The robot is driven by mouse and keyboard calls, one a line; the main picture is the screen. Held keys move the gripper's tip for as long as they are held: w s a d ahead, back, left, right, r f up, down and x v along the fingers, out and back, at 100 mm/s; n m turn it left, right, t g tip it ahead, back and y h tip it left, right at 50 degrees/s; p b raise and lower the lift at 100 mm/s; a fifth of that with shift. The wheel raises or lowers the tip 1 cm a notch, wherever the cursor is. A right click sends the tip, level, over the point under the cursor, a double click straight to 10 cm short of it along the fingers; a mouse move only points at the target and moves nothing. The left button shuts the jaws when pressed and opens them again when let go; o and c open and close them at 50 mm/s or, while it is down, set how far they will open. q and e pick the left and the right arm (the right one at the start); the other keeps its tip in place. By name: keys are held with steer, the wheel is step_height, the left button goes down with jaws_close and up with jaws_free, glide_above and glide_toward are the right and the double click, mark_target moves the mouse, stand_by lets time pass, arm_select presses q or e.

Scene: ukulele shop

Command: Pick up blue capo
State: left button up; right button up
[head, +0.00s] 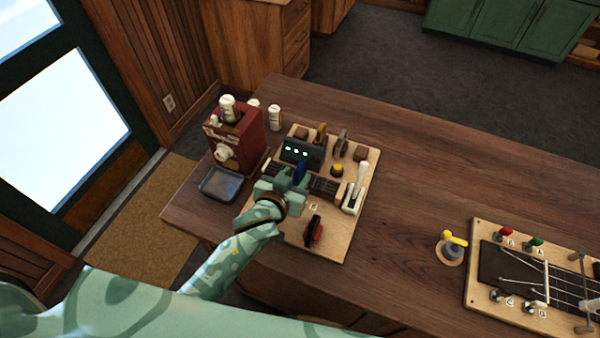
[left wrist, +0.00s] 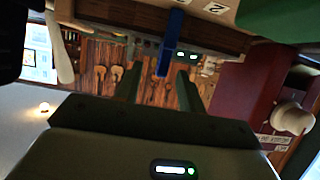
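The blue capo (head: 299,172) stands upright on a short dark fretboard piece (head: 324,187) mounted on a light wooden board. My left gripper (head: 291,181) is right at it and covers its lower part in the head view. In the left wrist view the blue capo (left wrist: 169,43) hangs from the top of the picture, between and just past the two green fingertips of my left gripper (left wrist: 159,73). The fingers are apart, with a visible gap on each side of the capo. My right gripper is in neither view.
A red machine (head: 236,138) and grey tray (head: 221,184) stand left. The table's middle is clear.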

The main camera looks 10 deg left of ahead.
mark_target(296, 175)
arm_select(q)
steer(key=x, duration=0.4)
steer(key=shift+w+f+b, duration=0.35)
steer(key=shift+b, duration=0.05)
steer(key=shift+s+a, duration=0.1)
steer(key=shift+c, duration=1.2)
jaws_close()
